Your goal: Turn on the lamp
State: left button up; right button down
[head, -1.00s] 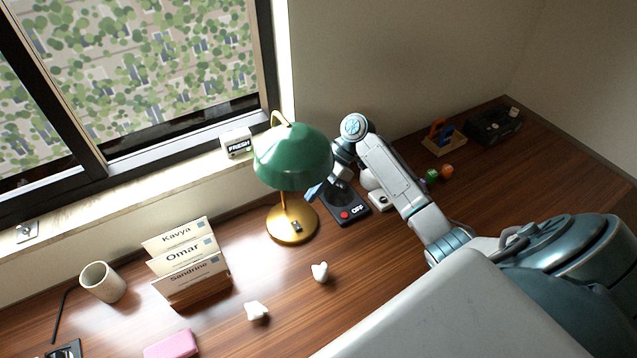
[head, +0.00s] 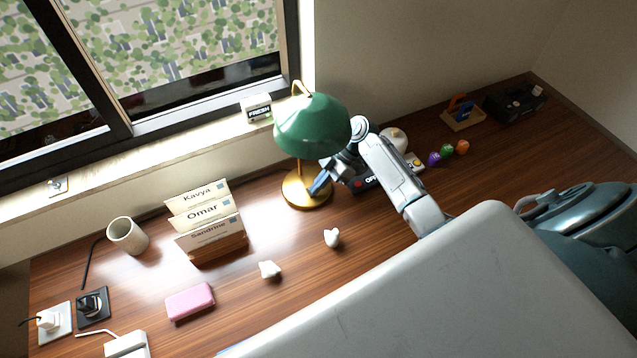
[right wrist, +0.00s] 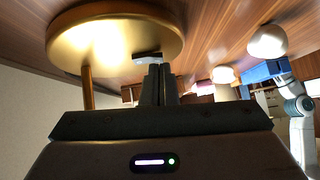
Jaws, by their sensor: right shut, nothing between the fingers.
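The desk lamp has a green shade (head: 312,122) and a round gold base (head: 300,200). The bulb is hidden under the shade, so I cannot tell if it is lit. My right gripper (head: 318,187) is shut and empty, low over the front right of the base, beside the stem. In the right wrist view the base (right wrist: 90,40) fills the upper left. A small switch (right wrist: 147,57) on it lies right by my shut fingertips (right wrist: 158,68); I cannot tell if they touch. An arm part with blue shows at the right there; its jaws are unclear.
A black box (head: 362,187) with a red button and "OFF" lettering is right of the lamp, partly behind my arm. Name cards (head: 208,232) and a mug (head: 127,236) stand left. Two small white pieces (head: 332,238) and a pink block (head: 190,301) lie in front.

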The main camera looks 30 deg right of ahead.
jog(key=shift+s+f+b, duration=0.15)
jog(key=shift+f+b, duration=0.3)
jog(key=shift+r, duration=0.25)
